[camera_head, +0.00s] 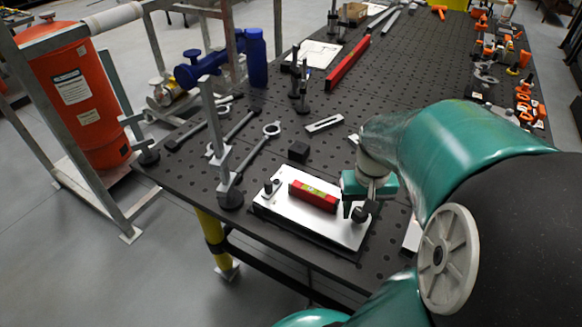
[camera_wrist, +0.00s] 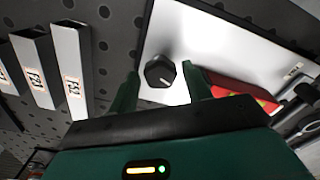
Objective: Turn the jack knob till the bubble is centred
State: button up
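A black jack knob (camera_wrist: 160,72) with a white mark stands at the edge of a white plate (camera_wrist: 215,42). The knob also shows at the plate's right end in the head view (camera_head: 361,215). My gripper (camera_wrist: 160,74) is open, its two fingers on either side of the knob with gaps visible. A red spirit level (camera_head: 315,196) lies on the plate (camera_head: 295,209). Its yellow-green vial shows, but the bubble is too small to make out. The level is partly hidden by a finger in the wrist view (camera_wrist: 232,88).
A second black knob or post (camera_head: 269,187) stands at the plate's left end. A small black block (camera_head: 298,151) lies behind the plate. Labelled metal bars (camera_wrist: 70,68) lie beside it. A clamp post (camera_head: 229,195) stands left, on the perforated table (camera_head: 190,178).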

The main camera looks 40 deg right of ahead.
jog(key=c, duration=0.7)
jog(key=m, duration=0.4)
jog(key=shift+s+m, duration=0.1)
jog(key=shift+m, duration=0.3)
jog(key=shift+s+f, duration=0.1)
dwell(0.4)
